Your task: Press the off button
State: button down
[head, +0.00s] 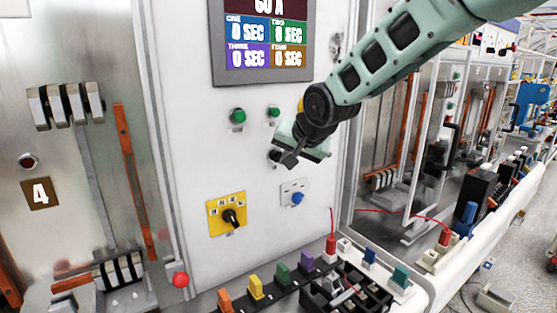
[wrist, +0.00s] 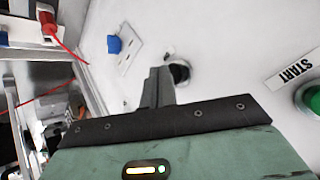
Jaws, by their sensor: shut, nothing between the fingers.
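My gripper (head: 289,160) is shut and empty, with its tips close to the white panel. A dark round button (head: 274,156) sits on the panel right beside the tips, partly hidden by them in the head view. In the wrist view the dark button (wrist: 181,72) shows just right of the shut fingers (wrist: 158,78). I cannot tell whether they touch it. No off label is readable in either view.
Two green buttons (head: 238,116) (head: 273,111) are above the dark one. A blue knob (head: 297,198) and a yellow plate with a black rotary switch (head: 227,214) are below. A display (head: 262,45) is above. Colored sockets (head: 282,274) and a red plug (head: 331,246) line the bench.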

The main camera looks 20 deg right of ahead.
jog(key=shift+s, duration=0.25)
jog(key=s, duration=0.1)
jog(key=s+d+b, duration=0.1)
jog(key=s, duration=0.2)
jog(key=shift+s+d, duration=0.3)
dwell(0.6)
jog(key=s+a+f+n+g+b, duration=0.1)
jog(key=s+a+f+n+g, duration=0.1)
jog(key=s, duration=0.8)
jog(key=s+a+f+n+g+b, duration=0.1)
jog(key=s+a+f+n+g, duration=0.1)
jog(key=s+f+n, duration=0.4)
jog(key=s+a+f+n+g+h+b, duration=0.1)
jog(key=s+a+f+n+g+b, duration=0.1)
jog(key=s+f, duration=0.6)
jog(key=s+a+n+g, duration=0.1)
jog(key=s+n+g, duration=0.1)
jog(key=s, duration=0.5)
jog(key=shift+s+n+g, duration=0.25)
jog(key=shift+n+g, duration=0.05)
jog(key=shift+n, duration=0.1)
jog(key=shift+f, duration=0.1)
